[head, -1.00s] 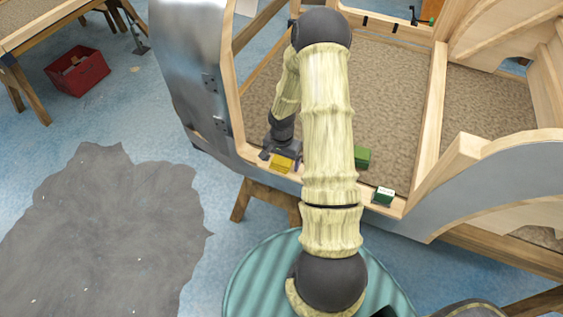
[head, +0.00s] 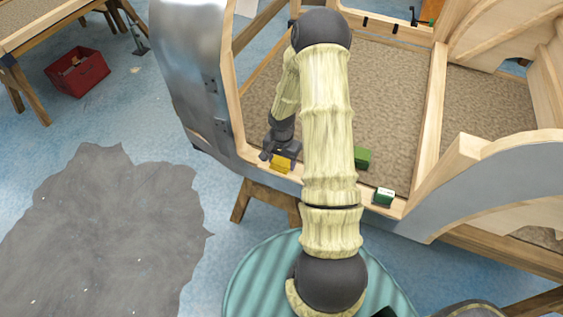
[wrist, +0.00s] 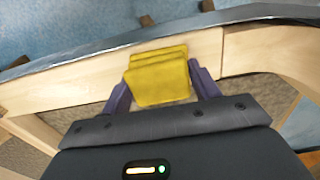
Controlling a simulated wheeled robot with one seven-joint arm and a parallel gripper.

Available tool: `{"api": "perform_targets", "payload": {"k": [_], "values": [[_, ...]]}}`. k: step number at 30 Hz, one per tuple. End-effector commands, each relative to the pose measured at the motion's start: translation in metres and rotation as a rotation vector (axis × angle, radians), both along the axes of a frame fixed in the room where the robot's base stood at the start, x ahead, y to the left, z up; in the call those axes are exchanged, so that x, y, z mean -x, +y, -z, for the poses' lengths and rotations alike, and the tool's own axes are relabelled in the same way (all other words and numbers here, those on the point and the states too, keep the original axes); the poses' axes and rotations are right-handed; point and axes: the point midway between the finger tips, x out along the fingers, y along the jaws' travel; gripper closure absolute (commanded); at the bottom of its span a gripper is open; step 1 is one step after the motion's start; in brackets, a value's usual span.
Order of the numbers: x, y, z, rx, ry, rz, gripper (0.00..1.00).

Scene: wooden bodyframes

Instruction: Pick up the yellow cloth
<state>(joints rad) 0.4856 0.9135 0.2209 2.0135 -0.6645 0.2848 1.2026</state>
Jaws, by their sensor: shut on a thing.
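The yellow cloth (head: 281,164) is a small folded stack at the wooden front rail of the bodyframe, left of my arm in the head view. In the wrist view the yellow cloth (wrist: 158,77) shows its folded layers between the two purple fingers. My gripper (wrist: 160,84) is shut on it, with one finger at each side. In the head view my gripper (head: 281,157) is small and partly covers the cloth. Whether the cloth touches the rail below cannot be told.
The wooden rail (wrist: 80,84) runs beneath the cloth. A green block (head: 362,157) lies right of my arm, and a green-and-white box (head: 384,197) sits farther along the rail. A red crate (head: 78,72) stands on the floor at upper left.

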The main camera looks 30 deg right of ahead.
Motion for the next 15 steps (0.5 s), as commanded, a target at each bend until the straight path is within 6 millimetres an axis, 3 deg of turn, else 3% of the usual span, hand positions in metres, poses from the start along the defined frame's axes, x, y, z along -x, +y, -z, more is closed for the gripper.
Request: {"api": "perform_targets", "payload": {"k": [8, 15], "values": [[-0.001, -0.001, -0.022, 0.001, -0.003, 0.002, 0.64], [-0.001, -0.001, -0.068, 0.002, -0.005, 0.003, 0.64]]}}
